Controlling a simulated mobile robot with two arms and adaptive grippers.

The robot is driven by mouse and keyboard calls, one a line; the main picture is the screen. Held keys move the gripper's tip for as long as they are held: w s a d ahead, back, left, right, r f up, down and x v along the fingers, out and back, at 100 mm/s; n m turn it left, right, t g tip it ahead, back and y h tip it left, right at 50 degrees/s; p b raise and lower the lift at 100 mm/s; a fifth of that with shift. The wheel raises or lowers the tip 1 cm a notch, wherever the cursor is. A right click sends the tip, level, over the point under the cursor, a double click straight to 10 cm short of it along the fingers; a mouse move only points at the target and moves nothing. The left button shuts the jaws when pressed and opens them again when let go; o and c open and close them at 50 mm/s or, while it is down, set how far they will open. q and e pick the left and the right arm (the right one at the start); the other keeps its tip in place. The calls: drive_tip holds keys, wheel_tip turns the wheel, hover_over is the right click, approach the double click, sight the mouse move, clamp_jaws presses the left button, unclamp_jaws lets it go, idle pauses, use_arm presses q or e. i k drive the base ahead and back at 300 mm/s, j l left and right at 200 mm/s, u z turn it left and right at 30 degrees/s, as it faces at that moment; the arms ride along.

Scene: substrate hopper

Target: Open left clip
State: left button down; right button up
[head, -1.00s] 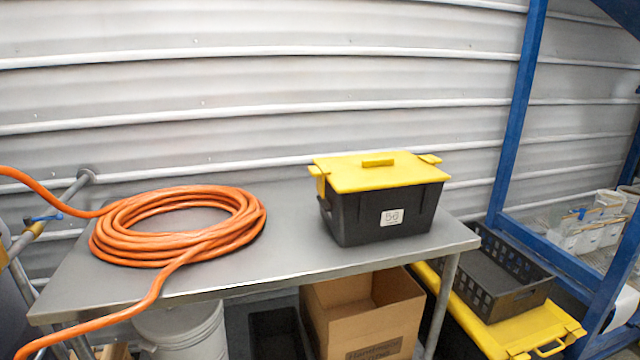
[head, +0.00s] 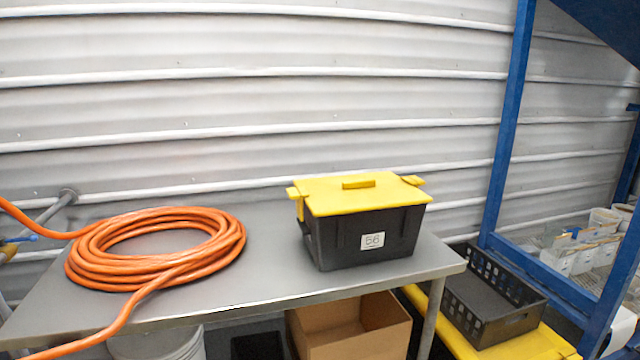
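A black bin (head: 340,240) with a yellow lid (head: 365,193) sits on the right part of a grey metal table. The lid is on and has a raised yellow handle (head: 358,184). The yellow left clip (head: 293,193) is at the lid's left edge. It juts out at the top, with a yellow part hanging down the bin's side; I cannot tell whether it is latched. The right clip (head: 413,181) juts out at the lid's right edge. A white label (head: 372,241) is on the bin's front. Neither gripper is in view.
A coiled orange hose (head: 160,245) covers the table's left part and runs off its front and left. Bare tabletop (head: 265,265) lies between hose and bin. A cardboard box (head: 350,335) stands below. A blue frame (head: 505,130) and black crate (head: 490,305) are at right.

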sight(297, 194)
drive_tip(key=i+l, duration=0.1)
drive_tip(key=l, duration=0.4)
drive_tip(key=i+l, duration=0.1)
drive_tip(key=l, duration=0.45)
drive_tip(key=i+l, duration=0.1)
drive_tip(key=l, duration=0.4)
